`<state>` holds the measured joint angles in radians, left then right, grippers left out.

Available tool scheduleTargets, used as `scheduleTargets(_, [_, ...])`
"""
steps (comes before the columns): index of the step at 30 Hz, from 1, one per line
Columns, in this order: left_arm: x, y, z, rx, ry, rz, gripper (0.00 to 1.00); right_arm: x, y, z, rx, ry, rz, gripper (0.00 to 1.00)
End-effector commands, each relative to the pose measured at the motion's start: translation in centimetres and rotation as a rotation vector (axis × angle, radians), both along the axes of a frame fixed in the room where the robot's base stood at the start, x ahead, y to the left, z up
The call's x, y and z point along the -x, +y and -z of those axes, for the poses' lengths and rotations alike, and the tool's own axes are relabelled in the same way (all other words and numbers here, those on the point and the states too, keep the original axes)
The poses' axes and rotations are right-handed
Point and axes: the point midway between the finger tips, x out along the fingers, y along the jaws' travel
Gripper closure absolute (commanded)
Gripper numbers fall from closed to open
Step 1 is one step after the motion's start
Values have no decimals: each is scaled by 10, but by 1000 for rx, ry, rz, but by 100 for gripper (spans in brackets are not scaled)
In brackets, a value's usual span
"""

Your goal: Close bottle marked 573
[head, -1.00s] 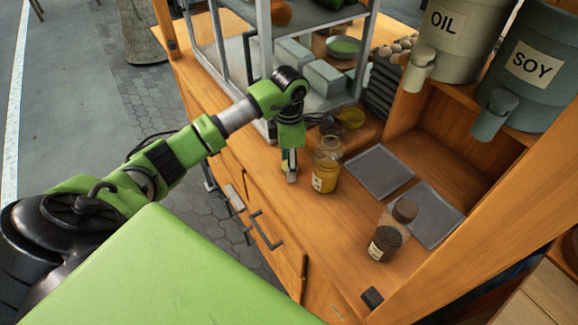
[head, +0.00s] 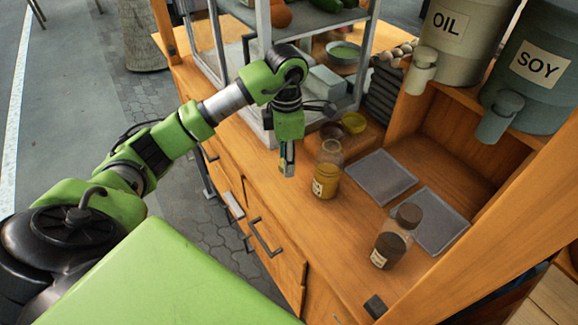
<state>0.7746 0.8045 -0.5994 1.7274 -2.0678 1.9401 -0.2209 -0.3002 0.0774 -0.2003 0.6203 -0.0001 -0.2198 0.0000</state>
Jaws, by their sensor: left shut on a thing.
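A glass bottle (head: 326,172) with yellow contents and a small white label stands upright on the wooden counter. No cap shows on its mouth. The label numbers are too small to read, so I cannot tell which is 573. My left gripper (head: 287,167) points down just left of the yellow bottle, apart from it. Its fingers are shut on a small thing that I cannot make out. My right gripper is not in view.
Two grey trays (head: 378,178) (head: 433,227) lie on the counter behind the bottles. A glass-sided shelf (head: 331,104) holding food stands behind my left gripper. A yellow bowl (head: 353,122) is near it. OIL (head: 447,55) and SOY (head: 535,88) containers stand on a raised ledge. Drawer handles (head: 268,238) line the front.

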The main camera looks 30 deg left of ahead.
Motion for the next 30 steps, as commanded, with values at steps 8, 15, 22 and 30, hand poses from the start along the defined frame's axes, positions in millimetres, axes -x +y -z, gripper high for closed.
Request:
scheduleTargets(8, [54, -21, -42, -5, -5, 3, 76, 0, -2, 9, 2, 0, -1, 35])
scheduleTargets(15, [89, -36, -59, -1, -3, 1, 76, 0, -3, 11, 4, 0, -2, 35])
scheduleTargets(22, [101, -42, -64, -1, -1, 0, 76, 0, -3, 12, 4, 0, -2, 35])
scheduleTargets(30, [102, -42, -65, 0, 0, -1, 76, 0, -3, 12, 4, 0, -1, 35])
